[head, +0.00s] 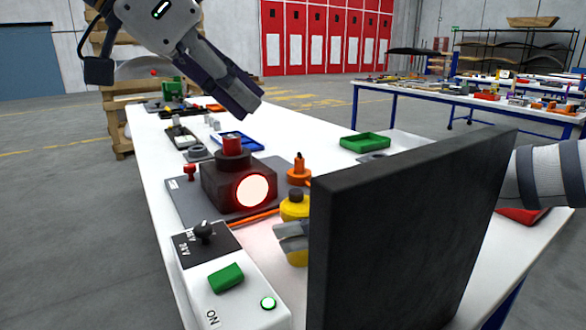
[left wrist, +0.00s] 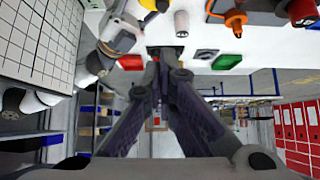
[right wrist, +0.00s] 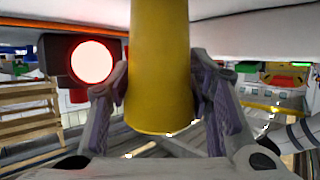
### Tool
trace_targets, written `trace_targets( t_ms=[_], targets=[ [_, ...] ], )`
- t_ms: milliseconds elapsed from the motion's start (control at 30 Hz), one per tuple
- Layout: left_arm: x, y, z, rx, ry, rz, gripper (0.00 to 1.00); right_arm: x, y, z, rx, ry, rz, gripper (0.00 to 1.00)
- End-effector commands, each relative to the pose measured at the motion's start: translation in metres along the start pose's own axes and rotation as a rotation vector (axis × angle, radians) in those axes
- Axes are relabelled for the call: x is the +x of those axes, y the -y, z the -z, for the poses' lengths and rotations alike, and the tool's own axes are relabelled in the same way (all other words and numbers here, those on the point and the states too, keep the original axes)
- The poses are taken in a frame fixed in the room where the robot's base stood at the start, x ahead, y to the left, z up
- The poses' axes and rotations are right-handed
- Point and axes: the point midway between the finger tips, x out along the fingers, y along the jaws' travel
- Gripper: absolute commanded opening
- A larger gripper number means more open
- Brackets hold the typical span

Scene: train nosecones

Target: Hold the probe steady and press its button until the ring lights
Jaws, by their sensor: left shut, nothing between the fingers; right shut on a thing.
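The probe appears to be the yellow cylinder (head: 297,212) with a dark top, standing upright in the head view. My right gripper (head: 290,236) is shut around it, and the dark panel hides much of that arm. In the right wrist view the yellow body (right wrist: 160,70) is between both fingers. I cannot make out a ring or a button clearly. My left gripper (head: 248,102) is shut and empty, high above the far part of the table and apart from the probe. Its closed fingers (left wrist: 163,62) also show in the left wrist view.
A large dark panel (head: 405,235) stands at the near right. A dark box with a glowing red-rimmed disc (head: 252,190) stands left of the probe. A white control box (head: 230,288) with a lit green lamp is in front. An orange piece (head: 299,175) stands behind the probe.

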Motion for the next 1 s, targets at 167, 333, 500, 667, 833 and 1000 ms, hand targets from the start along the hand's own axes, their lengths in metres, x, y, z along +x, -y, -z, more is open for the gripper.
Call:
trace_targets(
  t_ms=[167, 333, 500, 667, 833, 1000],
  targets=[
    [0.000, 0.000, 0.000, 0.000, 0.000, 0.000, 0.00, 0.000, 0.000, 0.000, 0.000, 0.000, 0.000, 0.16],
    [0.006, 0.000, 0.000, -0.002, 0.000, -0.002, 0.00, 0.000, 0.000, 0.000, 0.000, 0.000, 0.000, 0.16],
    [0.037, -0.001, 0.000, -0.002, 0.002, -0.004, 0.00, 0.000, 0.000, 0.000, 0.000, 0.000, 0.000, 0.16],
    [0.073, -0.001, 0.001, -0.003, 0.000, -0.004, 0.00, 0.000, 0.000, 0.000, 0.000, 0.000, 0.000, 0.16],
    [0.106, -0.001, -0.003, -0.005, -0.001, -0.005, 0.00, 0.000, 0.000, 0.000, 0.000, 0.000, 0.000, 0.16],
    [0.122, -0.001, -0.021, -0.004, -0.002, -0.003, 0.00, 0.000, 0.000, 0.000, 0.000, 0.000, 0.000, 0.16]
  ],
)
